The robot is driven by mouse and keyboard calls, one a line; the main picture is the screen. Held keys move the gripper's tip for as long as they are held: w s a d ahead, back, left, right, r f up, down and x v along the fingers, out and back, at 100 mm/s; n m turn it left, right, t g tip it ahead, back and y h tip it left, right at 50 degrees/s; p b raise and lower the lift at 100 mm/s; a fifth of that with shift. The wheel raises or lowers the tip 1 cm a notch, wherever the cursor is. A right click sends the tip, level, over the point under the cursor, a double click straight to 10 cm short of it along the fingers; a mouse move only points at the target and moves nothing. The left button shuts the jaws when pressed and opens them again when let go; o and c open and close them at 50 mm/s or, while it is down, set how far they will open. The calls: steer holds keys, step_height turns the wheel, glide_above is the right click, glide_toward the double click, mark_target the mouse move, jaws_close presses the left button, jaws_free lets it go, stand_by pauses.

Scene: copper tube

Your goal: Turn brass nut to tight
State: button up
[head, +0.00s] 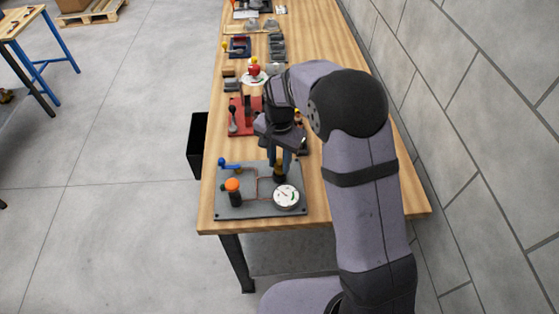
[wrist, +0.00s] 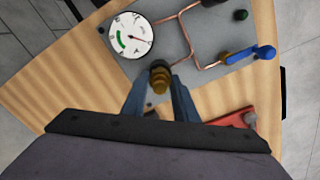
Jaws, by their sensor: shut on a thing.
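The brass nut (wrist: 159,77) sits between my gripper's fingers in the wrist view, low in the middle; in the head view the brass fitting (head: 279,169) shows just under the fingers. My gripper (head: 282,162) points down at the back right part of the grey plate and is shut on the nut; its fingers also show in the wrist view (wrist: 160,90). Thin copper tube (wrist: 190,38) branches across the grey plate (head: 235,209). A round white gauge (head: 286,197) stands at the plate's front right, and its dial faces up in the wrist view (wrist: 130,35).
A red fixture (head: 241,116) stands behind the plate. The wooden table's (head: 213,145) left edge is close, and a block wall (head: 470,120) runs along the right.

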steer(key=shift+w+m, duration=0.1)
steer(key=shift+m, duration=1)
steer(key=shift+r, duration=0.1)
steer(key=o, duration=1.1)
steer(key=shift+c, duration=0.2)
steer(key=shift+r+b, duration=1.2)
steer(key=shift+r, duration=2.45)
